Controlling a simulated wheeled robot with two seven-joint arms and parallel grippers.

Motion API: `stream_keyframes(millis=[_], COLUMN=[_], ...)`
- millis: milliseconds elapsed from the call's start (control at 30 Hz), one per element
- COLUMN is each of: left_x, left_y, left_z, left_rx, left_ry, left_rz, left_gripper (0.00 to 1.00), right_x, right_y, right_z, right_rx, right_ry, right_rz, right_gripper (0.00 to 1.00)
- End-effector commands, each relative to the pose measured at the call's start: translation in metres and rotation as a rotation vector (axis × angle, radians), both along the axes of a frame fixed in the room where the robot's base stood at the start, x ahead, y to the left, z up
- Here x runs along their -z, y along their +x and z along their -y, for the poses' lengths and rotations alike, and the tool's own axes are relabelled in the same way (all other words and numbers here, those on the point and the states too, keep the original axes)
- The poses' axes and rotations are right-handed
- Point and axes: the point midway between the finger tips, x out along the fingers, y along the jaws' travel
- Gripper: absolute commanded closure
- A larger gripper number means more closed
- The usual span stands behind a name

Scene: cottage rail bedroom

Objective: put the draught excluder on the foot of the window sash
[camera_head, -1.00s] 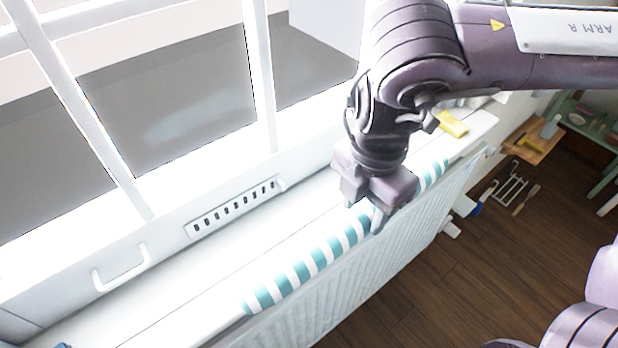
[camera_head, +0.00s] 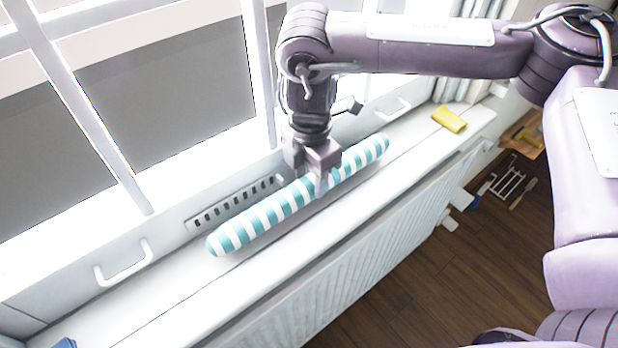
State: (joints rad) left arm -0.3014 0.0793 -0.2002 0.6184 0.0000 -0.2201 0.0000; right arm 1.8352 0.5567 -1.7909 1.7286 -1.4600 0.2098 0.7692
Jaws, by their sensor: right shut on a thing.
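The draught excluder (camera_head: 262,217) is a long roll with teal and white stripes. It lies along the window sill, close to the foot of the window sash (camera_head: 170,228), and overlaps the lower edge of the slotted vent in view. My right gripper (camera_head: 322,188) is shut on it a little right of its middle. I cannot tell whether the roll touches the sill or the sash. My left gripper is not in view.
The white sill (camera_head: 190,300) is clear in front. A yellow cloth or sponge (camera_head: 449,119) lies at its right end. White handles (camera_head: 123,264) stick out from the sash. A ribbed radiator (camera_head: 330,270) stands below, above a dark wood floor.

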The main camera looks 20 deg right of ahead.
Motion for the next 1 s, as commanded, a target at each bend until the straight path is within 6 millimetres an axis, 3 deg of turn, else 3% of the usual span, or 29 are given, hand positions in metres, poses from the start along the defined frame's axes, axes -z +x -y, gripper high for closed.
stream_keyframes(millis=[133, 500, 533, 667, 700, 1000], left_x=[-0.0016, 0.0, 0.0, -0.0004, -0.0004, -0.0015], left_y=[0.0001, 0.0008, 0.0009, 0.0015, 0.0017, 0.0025], left_z=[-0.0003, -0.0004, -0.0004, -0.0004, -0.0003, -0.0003], left_rx=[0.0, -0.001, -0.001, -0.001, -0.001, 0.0], left_ry=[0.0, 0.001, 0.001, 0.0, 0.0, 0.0], left_rz=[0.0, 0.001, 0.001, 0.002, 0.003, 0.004], left_gripper=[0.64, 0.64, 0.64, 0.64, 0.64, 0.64], right_x=[0.0128, 0.0173, 0.018, 0.0173, 0.0173, 0.0148], right_y=[0.0027, 0.0036, 0.0033, 0.0033, 0.0034, 0.0034], right_z=[-0.0015, -0.0015, -0.0013, -0.0013, -0.0012, -0.0012], right_rx=[0.002, 0.001, 0.001, 0.001, 0.001, 0.001], right_ry=[0.001, 0.0, 0.0, -0.001, 0.0, -0.001], right_rz=[0.0, 0.001, 0.0, 0.001, 0.001, 0.001], right_gripper=[0.9, 0.9, 0.54, 0.37, 0.33, 0.33])
